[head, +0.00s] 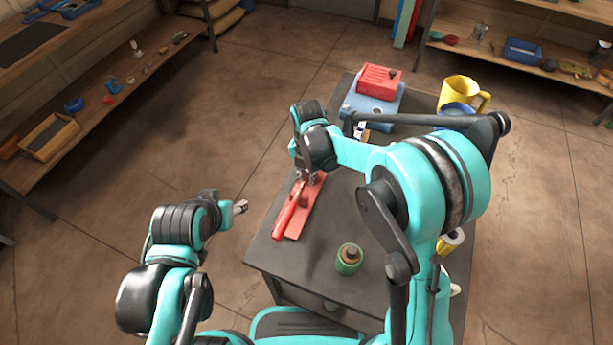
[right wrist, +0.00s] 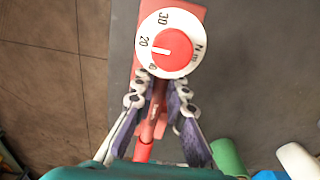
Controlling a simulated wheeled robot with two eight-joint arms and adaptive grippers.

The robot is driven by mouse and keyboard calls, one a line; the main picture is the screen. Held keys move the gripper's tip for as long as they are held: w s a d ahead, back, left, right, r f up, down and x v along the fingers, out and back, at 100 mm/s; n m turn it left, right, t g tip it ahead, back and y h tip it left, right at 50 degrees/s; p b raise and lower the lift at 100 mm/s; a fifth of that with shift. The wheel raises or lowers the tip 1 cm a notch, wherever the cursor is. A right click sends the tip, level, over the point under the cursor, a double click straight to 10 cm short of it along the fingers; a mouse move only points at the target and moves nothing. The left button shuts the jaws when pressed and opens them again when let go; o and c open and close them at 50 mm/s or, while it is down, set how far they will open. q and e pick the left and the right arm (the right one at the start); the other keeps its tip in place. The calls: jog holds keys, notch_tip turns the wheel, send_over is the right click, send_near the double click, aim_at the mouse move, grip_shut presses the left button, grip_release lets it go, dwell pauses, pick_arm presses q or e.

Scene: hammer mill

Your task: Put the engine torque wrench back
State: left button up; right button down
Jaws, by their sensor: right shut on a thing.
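The engine torque wrench is red, with a white-and-red round dial (right wrist: 168,48) in the right wrist view. In the head view its red handle (head: 287,217) points towards the table's near left edge. Under it is a flat red holder (head: 312,208), whose edge also shows in the right wrist view (right wrist: 195,12). My right gripper (head: 307,178) is shut on the wrench just below the dial; its fingers flank the shaft in the right wrist view (right wrist: 157,92). I cannot tell whether the wrench touches the holder. My left gripper (head: 241,206) is off the table's left side, holding nothing visible.
The dark table (head: 322,262) carries a green jar (head: 348,259) near the front, a red box (head: 379,78) on a blue case (head: 370,104), and a yellow mug (head: 459,94) at the back. Shelves (head: 100,50) stand at left. My right arm hides the table's right part.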

jog(key=shift+f+b, duration=0.7)
jog(key=shift+f, duration=0.3)
jog(key=c, duration=1.5)
grip_release()
jog(key=shift+r, duration=0.1)
notch_tip(320, 180, up, 12)
notch_tip(320, 180, up, 17)
jog(key=p, duration=1.3)
jog(key=shift+p, duration=0.4)
